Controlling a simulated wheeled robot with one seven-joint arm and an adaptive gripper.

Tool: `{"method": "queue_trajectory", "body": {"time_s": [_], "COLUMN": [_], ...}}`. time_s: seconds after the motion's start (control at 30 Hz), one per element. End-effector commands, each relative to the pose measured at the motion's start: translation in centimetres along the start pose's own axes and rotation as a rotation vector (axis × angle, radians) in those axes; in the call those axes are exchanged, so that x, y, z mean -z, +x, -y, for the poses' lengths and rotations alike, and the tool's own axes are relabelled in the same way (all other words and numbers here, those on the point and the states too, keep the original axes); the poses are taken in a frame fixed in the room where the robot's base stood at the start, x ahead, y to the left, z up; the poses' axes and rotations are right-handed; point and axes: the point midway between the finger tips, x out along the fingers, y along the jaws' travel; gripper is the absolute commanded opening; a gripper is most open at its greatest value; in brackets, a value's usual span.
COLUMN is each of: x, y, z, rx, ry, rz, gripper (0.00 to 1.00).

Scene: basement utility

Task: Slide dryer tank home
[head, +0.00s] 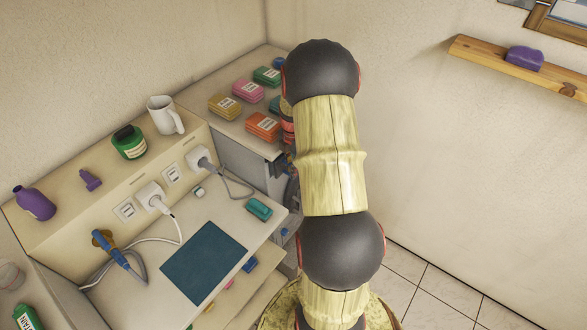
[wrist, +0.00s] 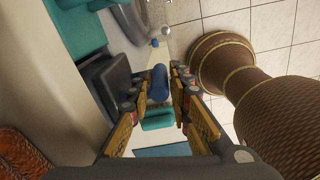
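In the wrist view my gripper (wrist: 158,98) has its two yellow-and-black fingers spread, with a gap between them. A blue rounded cylinder (wrist: 158,83) shows in line with this gap; I cannot tell whether the fingers touch it. Teal parts (wrist: 75,32) and a dark box-like part (wrist: 105,82) lie to the left of the fingers. I cannot tell which of these, if any, is the dryer tank. In the head view my arm hides my gripper, and only part of a grey appliance (head: 257,172) shows beside the arm.
A worktop (head: 227,206) carries a dark blue mat (head: 204,262) and a teal box (head: 258,209). A ledge behind holds a white pitcher (head: 162,115) and a green jar (head: 129,142). Several coloured packs lie farther back. Tiled floor (head: 440,290) is open at right.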

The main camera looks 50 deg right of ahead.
Motion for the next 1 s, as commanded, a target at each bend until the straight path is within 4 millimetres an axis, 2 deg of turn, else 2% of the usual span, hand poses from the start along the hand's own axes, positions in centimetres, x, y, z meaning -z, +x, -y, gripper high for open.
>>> {"method": "queue_trajectory", "body": {"time_s": [0.23, 0.53, 0.67, 1.0], "x": [-0.1, -0.1, -0.2, -0.1], "y": [-0.1, -0.8, -2.6, -9.3], "z": [-0.2, -0.3, -0.4, -0.1], "rx": [-0.004, -0.008, -0.012, -0.009], "ry": [0.0, 0.0, 0.0, 0.0], "rz": [0.002, 0.004, 0.007, 0.004], "gripper": [0.37, 0.37, 0.37, 0.37]}}
